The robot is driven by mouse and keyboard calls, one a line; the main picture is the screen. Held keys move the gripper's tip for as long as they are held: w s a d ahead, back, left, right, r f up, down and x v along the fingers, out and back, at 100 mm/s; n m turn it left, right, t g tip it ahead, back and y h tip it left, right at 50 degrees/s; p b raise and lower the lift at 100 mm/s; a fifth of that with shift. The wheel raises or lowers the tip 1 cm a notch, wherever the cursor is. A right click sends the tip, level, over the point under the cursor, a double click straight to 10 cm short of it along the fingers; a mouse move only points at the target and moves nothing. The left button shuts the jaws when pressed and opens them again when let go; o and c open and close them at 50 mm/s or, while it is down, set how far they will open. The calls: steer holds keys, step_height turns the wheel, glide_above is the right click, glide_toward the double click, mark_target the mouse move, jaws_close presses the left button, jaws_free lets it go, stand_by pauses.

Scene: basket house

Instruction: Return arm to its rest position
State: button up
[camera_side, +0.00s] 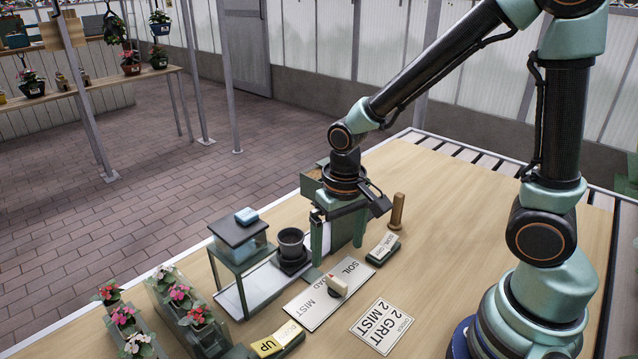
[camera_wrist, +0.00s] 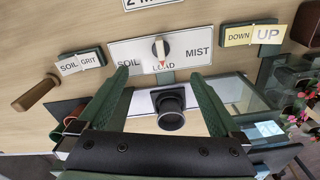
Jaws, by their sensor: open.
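My gripper (camera_side: 338,213) hangs low over the table, pointing down, by the green station frame. In the wrist view its two green fingers (camera_wrist: 164,97) are spread wide with nothing between their tips. A black pot (camera_side: 291,243) stands on a dark base on the pale track, left of my gripper in the side view and apart from it. The pot also shows beyond the fingers in the wrist view (camera_wrist: 170,118). My arm is bent and reaches out from its base at the right.
A SOIL/LOAD/MIST board (camera_side: 312,309) with a knob lies in front. A SOIL/GRIT block (camera_side: 384,248), wooden peg (camera_side: 397,211), order card (camera_side: 384,326) and UP block (camera_side: 277,339) are nearby. A tank (camera_side: 238,247) and flower planters (camera_side: 190,312) stand left. The table's back right is clear.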

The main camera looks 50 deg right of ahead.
steer(key=s+d+r+n+t, duration=0.1)
steer(key=d+r+t, duration=0.1)
steer(key=r, duration=0.5)
steer(key=s+d+r+n+t, duration=0.2)
steer(key=r+t, duration=0.1)
steer(key=r, duration=0.5)
steer(key=shift+d, duration=0.35)
steer(key=shift+r, duration=0.1)
stand_by(0.4)
